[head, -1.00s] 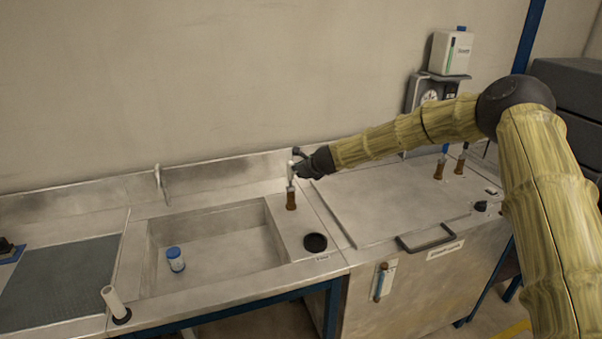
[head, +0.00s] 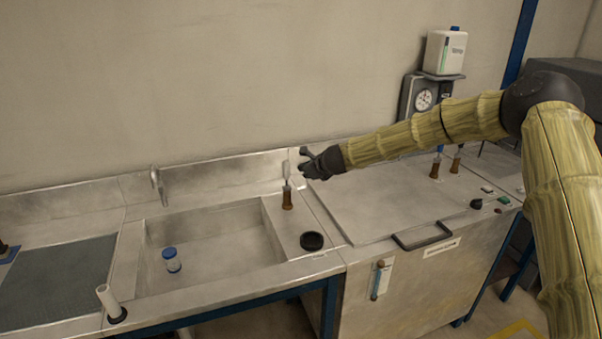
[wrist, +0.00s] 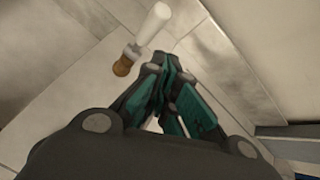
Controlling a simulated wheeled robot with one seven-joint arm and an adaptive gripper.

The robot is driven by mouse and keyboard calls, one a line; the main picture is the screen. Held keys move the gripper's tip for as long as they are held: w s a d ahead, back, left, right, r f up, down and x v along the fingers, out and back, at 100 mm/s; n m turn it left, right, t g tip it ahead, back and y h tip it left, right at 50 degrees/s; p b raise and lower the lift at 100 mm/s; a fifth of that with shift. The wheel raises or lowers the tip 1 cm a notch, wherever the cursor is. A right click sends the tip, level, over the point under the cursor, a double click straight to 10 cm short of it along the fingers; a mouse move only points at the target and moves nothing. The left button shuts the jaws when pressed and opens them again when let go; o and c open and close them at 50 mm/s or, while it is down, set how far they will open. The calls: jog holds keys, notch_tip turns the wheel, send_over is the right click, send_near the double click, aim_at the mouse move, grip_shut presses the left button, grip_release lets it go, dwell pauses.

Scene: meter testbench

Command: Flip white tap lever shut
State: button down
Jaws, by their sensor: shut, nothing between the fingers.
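The tap with the brown body (head: 287,200) stands on the ledge right of the sink. Its white lever (head: 286,172) rises roughly upright from it. In the wrist view the white lever (wrist: 154,24) and the brown tap body (wrist: 124,66) show whole, left of my fingers. My gripper (head: 304,160) is just right of and about level with the lever's top in the head view. In the wrist view my gripper (wrist: 168,66) has its green-sided fingers shut and empty, with a visible gap to the lever.
The sink basin (head: 155,240) holds a blue-capped jar (head: 171,259). A black round cap (head: 312,241) sits in front of the tap. A lidded bath (head: 375,215) with a black handle lies right, with two more brown-bodied taps (head: 435,171) behind. A white pipe (head: 108,299) stands front left.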

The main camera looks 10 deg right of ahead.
notch_tip(320, 180, up, 9)
jog(key=s+d+b, duration=0.1)
jog(key=shift+s, duration=0.25)
dwell(0.3)
jog(key=shift+f, duration=0.1)
